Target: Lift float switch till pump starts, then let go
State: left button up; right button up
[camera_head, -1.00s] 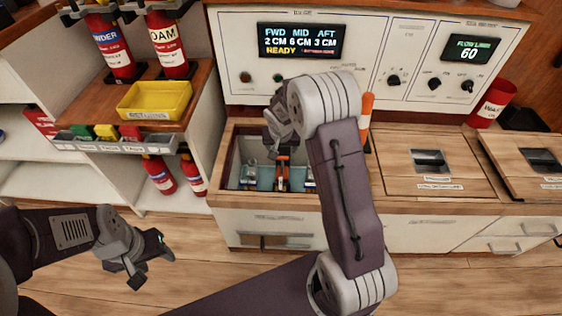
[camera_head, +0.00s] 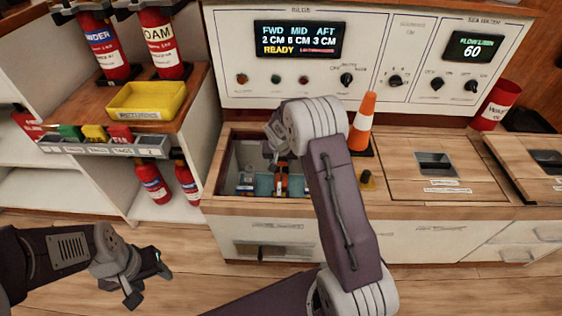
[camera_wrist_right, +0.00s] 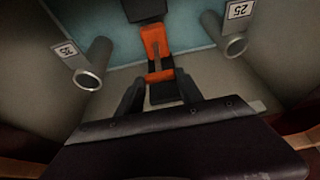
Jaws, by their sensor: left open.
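An orange and black float switch (camera_wrist_right: 156,45) stands in the open well (camera_head: 306,202) of the counter. My right gripper (camera_head: 277,150) reaches down into the well from above. In the right wrist view, its two dark fingers (camera_wrist_right: 160,95) are apart, one on each side of the lower black and orange part. I cannot tell whether they press on it. The display (camera_head: 300,40) reads FWD 2 CM, AFT 3 CM and READY; MID appears to be 5 CM. My left gripper (camera_head: 147,279) is open and empty over the floor at lower left.
Two grey tubes (camera_wrist_right: 94,64) (camera_wrist_right: 232,38) with labels flank the switch in the well. An orange and white cone (camera_head: 364,120) stands right of my right arm. A yellow tray (camera_head: 147,100) and extinguishers are on the left shelves. Closed hatches (camera_head: 410,185) lie to the right.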

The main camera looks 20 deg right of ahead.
grip_shut()
notch_tip(320, 180, up, 4)
jog(key=p, duration=0.3)
jog(key=shift+f, duration=0.15)
jog(key=o, duration=1.2)
grip_release()
jog(key=shift+c, duration=0.2)
jog(key=p+v, duration=0.5)
jog(key=v, duration=0.4)
jog(key=shift+p, duration=0.3)
